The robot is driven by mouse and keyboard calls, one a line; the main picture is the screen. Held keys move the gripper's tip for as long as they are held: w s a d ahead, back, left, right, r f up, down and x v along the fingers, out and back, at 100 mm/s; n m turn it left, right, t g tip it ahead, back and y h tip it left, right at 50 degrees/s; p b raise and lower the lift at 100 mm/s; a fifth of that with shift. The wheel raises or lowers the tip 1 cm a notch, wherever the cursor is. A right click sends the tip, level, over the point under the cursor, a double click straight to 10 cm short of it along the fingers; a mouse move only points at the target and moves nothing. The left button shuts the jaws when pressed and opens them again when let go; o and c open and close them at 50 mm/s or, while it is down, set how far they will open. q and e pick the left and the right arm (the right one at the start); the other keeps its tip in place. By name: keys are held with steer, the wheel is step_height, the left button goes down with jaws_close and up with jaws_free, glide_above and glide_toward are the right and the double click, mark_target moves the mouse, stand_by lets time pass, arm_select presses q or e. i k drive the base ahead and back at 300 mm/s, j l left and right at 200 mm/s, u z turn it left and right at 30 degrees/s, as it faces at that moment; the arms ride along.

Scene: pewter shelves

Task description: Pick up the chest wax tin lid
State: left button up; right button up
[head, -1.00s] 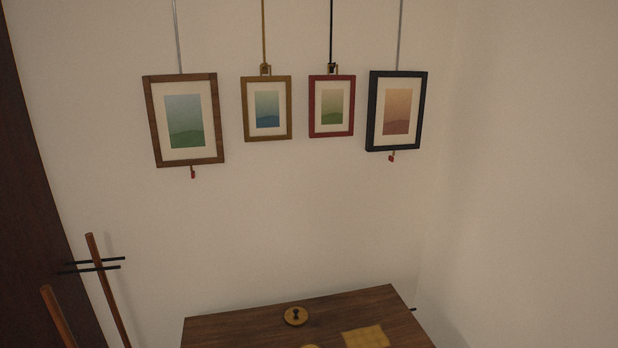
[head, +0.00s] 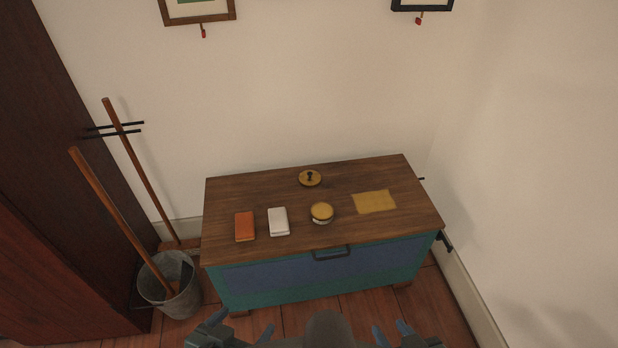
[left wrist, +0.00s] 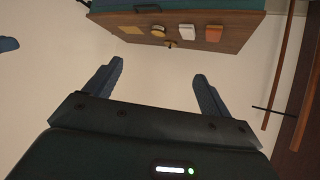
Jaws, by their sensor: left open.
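A round tin (head: 322,214) with a yellow top stands on the chest's wooden top near its front edge. Behind it lies a round, yellow-brown lid-like disc (head: 310,180) with a dark knob. I cannot tell for sure which is the wax tin lid. In the left wrist view, upside down, the tin (left wrist: 157,31) and the knobbed disc (left wrist: 171,44) show small at the top. My left gripper (head: 240,327) is open and empty, in front of the chest and well short of both; its fingers (left wrist: 158,85) stand wide apart. My right gripper (head: 392,331) shows separated fingertips at the bottom edge, empty.
On the chest top (head: 255,190) lie an orange block (head: 245,226), a white block (head: 279,221) and a yellow cloth (head: 374,202). A metal bucket (head: 168,284) and wooden poles (head: 140,170) stand left, beside a dark cabinet (head: 75,210). A wall closes the right.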

mark_target(308, 179)
steer(key=z, duration=1.35)
steer(key=i+j+z, duration=0.15)
steer(key=j, duration=0.3)
steer(key=j+z, duration=0.15)
steer(key=j, duration=0.3)
steer(key=i+j, duration=0.1)
steer(key=j, duration=0.3)
steer(key=i+j, duration=0.1)
steer(key=j, duration=0.3)
